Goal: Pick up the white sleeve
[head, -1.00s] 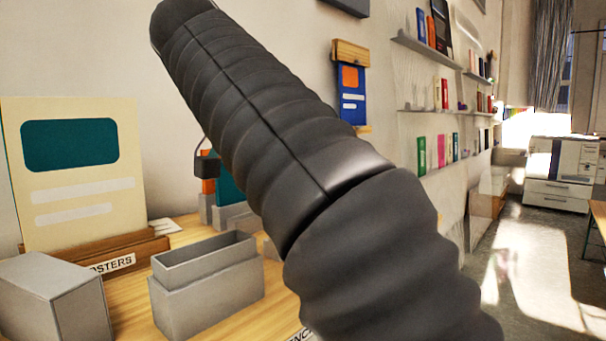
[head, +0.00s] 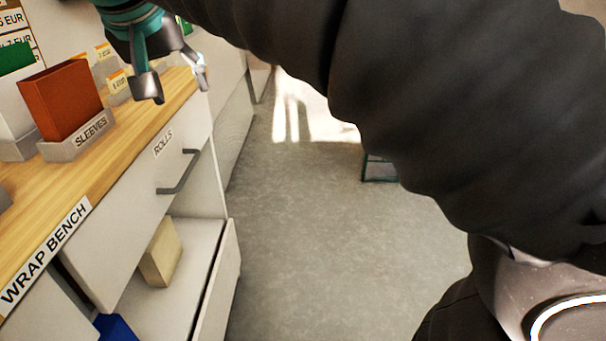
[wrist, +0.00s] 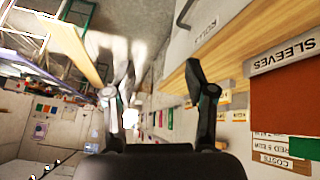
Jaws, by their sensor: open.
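My gripper (head: 174,82) is open and empty above the right edge of the wrap bench; its two fingers also show in the wrist view (wrist: 161,70). A red-brown sleeve (head: 62,100) stands in a grey holder (head: 88,138) labelled SLEEVES, left of my gripper and apart from it. The red-brown sleeve also shows at the right of the wrist view (wrist: 285,105). A white upright piece with a green band (head: 14,112) stands left of it, partly cut off by the frame edge. I cannot tell whether this is the white sleeve.
The wooden wrap bench (head: 125,130) runs along the left, with small yellow-and-white tags (head: 117,85) at the back. Below is a ROLLS drawer front (head: 135,225) with a dark handle, and an open compartment holding a beige block (head: 161,253).

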